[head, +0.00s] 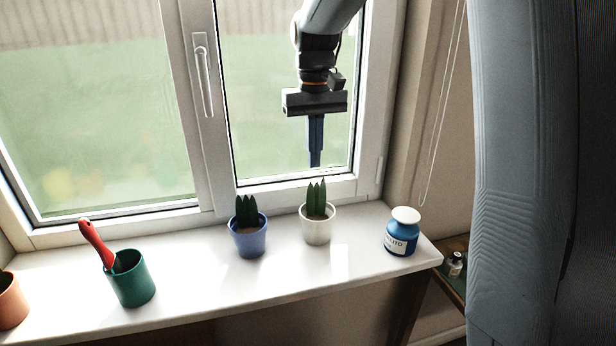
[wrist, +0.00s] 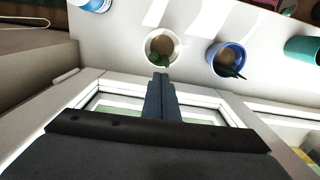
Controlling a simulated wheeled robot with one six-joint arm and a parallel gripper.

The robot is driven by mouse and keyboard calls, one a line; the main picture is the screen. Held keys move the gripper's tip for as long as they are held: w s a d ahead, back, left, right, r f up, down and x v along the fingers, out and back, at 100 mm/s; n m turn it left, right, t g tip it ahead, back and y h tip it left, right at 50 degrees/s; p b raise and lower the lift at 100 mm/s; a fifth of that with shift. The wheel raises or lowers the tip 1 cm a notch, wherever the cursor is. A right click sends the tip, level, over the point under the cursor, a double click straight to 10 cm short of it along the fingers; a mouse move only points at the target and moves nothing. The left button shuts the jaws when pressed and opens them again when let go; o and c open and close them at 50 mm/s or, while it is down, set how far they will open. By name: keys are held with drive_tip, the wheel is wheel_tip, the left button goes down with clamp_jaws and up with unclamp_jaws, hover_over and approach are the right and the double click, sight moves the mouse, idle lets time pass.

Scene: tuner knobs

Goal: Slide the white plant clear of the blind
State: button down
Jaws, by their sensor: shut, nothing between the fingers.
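The white plant (head: 317,230) is a white pot with upright green leaves on the window sill, between the blue pot and the blue jar. It also shows in the wrist view (wrist: 174,38), just beyond my fingertips. My gripper (head: 315,165) is shut and empty, pointing down above and behind the white plant, close to the window pane. In the wrist view its closed fingers (wrist: 161,76) end near the pot's window side; I cannot tell whether they touch the leaves. No lowered blind shows, only thin cords (head: 441,110) at the right of the window.
A blue pot with a plant (head: 250,242) stands left of the white one. A blue jar with a white lid (head: 402,232) stands to the right, near the sill's end. A green pot (head: 133,280) with a red-handled tool is further left. The sill (head: 205,290) is clear in front.

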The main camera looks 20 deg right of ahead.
sight(313, 189)
drive_tip(key=f, duration=0.3)
drive_tip(key=f+p, duration=0.1)
drive_tip(key=f, duration=0.6)
drive_tip(key=shift+w+p, duration=0.35)
drive_tip(key=shift+w, duration=0.05)
drive_tip(key=shift+s+r, duration=0.1)
drive_tip(key=s+p, duration=0.4)
drive_tip(key=s, duration=0.5)
drive_tip(key=shift+s+d, duration=0.15)
drive_tip(key=shift+s, duration=0.15)
drive_tip(key=shift+r, duration=0.15)
wheel_tip(313, 189, up, 10)
drive_tip(key=p, duration=0.9)
